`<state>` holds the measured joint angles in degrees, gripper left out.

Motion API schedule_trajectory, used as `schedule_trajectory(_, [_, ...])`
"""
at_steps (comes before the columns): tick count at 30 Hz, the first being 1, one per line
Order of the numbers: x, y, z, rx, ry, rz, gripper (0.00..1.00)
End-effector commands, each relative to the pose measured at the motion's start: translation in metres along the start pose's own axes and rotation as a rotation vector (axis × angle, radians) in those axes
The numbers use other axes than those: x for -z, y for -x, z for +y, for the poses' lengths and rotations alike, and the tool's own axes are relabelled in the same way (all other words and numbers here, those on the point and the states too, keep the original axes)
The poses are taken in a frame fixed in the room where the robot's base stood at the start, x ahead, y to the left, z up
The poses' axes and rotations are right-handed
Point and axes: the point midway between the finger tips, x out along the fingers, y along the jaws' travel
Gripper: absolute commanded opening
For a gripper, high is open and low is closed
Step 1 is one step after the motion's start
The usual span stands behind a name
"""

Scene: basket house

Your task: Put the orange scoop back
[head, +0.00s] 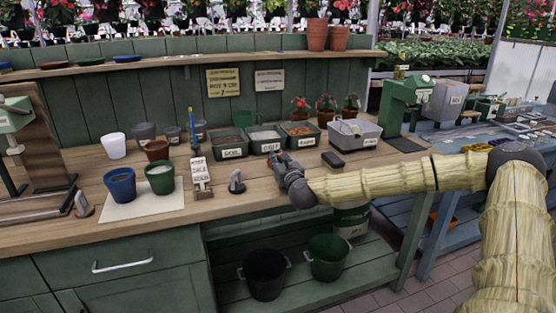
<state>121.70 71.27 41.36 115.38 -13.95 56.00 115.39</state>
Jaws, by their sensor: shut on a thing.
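My gripper (279,163) is over the wooden bench, close in front of the middle of several labelled soil bins. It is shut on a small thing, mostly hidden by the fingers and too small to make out. I cannot clearly see an orange scoop anywhere. The left bin (232,154), the middle bin (266,149) and the right bin (300,142) stand in a row behind my gripper, each with a white label. A grey caddy (354,142) stands to their right, with a pale roll-like thing in it.
Blue (120,186) and green (160,178) pots stand on a pale mat at left. A labelled wooden block (201,180) and a small grey tool (237,182) lie left of my gripper. A dark brush-like block (333,161) is to its right. Potted flowers stand behind the bins.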

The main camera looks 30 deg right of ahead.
Motion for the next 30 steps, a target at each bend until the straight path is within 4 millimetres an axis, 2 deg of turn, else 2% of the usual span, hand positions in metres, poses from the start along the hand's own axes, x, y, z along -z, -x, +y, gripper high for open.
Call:
schedule_trajectory(8, [0.003,0.000,0.000,0.000,0.000,0.000,0.00])
schedule_trajectory(9, [0.003,0.000,0.000,0.000,0.000,0.000,0.18])
schedule_trajectory(12, [0.002,0.000,0.000,0.000,0.000,0.000,0.36])
schedule_trajectory(13, [0.002,0.000,0.000,0.000,0.000,0.000,0.38])
schedule_trajectory(26, [-0.003,0.000,0.000,0.000,0.000,0.000,0.38])
schedule_trajectory(30, [0.000,0.019,0.000,0.000,-0.002,0.000,0.38])
